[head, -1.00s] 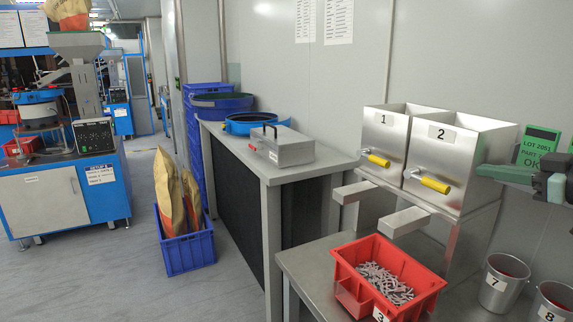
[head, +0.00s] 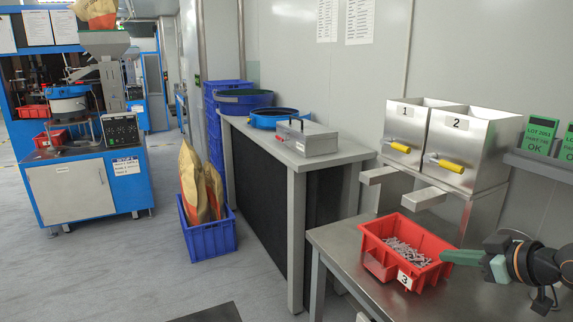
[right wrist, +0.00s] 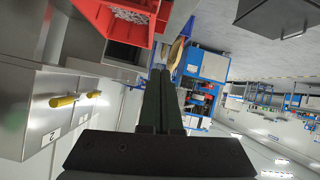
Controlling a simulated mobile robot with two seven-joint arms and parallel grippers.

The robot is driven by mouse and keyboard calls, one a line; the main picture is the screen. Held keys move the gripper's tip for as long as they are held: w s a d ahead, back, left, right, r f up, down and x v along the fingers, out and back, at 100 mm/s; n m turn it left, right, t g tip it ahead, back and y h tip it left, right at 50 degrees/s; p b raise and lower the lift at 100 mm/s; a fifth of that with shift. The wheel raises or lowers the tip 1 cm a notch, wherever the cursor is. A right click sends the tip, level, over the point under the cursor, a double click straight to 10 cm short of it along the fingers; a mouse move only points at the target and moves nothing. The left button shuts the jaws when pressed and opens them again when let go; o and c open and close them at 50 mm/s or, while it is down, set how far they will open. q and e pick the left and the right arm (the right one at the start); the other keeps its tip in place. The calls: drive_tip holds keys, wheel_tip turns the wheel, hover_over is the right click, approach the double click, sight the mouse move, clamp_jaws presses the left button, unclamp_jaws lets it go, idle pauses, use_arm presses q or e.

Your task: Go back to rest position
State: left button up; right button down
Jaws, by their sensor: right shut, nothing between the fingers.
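My right gripper (head: 446,256) comes in from the right edge in the head view. Its green fingers are together with nothing between them. They point left, beside the right end of the red bin (head: 425,276) marked 3, which holds small grey parts (head: 408,254). In the right wrist view the closed fingers (right wrist: 160,80) point up the picture, and the red bin (right wrist: 141,52) shows above left of them. I cannot tell whether the fingertips touch the bin. My left gripper is not in view.
The bin sits on a steel table (head: 345,238). Hoppers 1 (head: 408,128) and 2 (head: 468,135) with yellow handles stand behind it. A bench with a metal box (head: 306,140) stands left of them.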

drive_tip(key=s+a+f+g+h, duration=0.1)
drive_tip(key=s+a+f, duration=0.25)
drive_tip(key=f, duration=0.35)
drive_tip(key=s+a+f+m+g, duration=0.1)
drive_tip(key=s+a+f+g, duration=0.15)
drive_tip(key=s+f, duration=0.35)
drive_tip(key=s+a+f+g+h, duration=0.1)
drive_tip(key=s+a+f, duration=0.25)
drive_tip(key=f, duration=0.45)
drive_tip(key=s+a+f+m+g+h, duration=0.1)
drive_tip(key=s+a+f+m+g, duration=0.15)
drive_tip(key=s, duration=0.55)
drive_tip(key=s+a+f+m+g+h, duration=0.1)
drive_tip(key=s+a+f, duration=0.2)
drive_tip(key=s, duration=0.6)
drive_tip(key=w+a+f+t+y+p, duration=0.2)
drive_tip(key=w+a+f+t+p, duration=0.1)
drive_tip(key=t+p, duration=0.3)
drive_tip(key=shift+w+a+p, duration=0.6)
drive_tip(key=shift+w+p, duration=0.15)
drive_tip(key=shift+p, duration=0.2)
drive_tip(key=shift+f, duration=0.1)
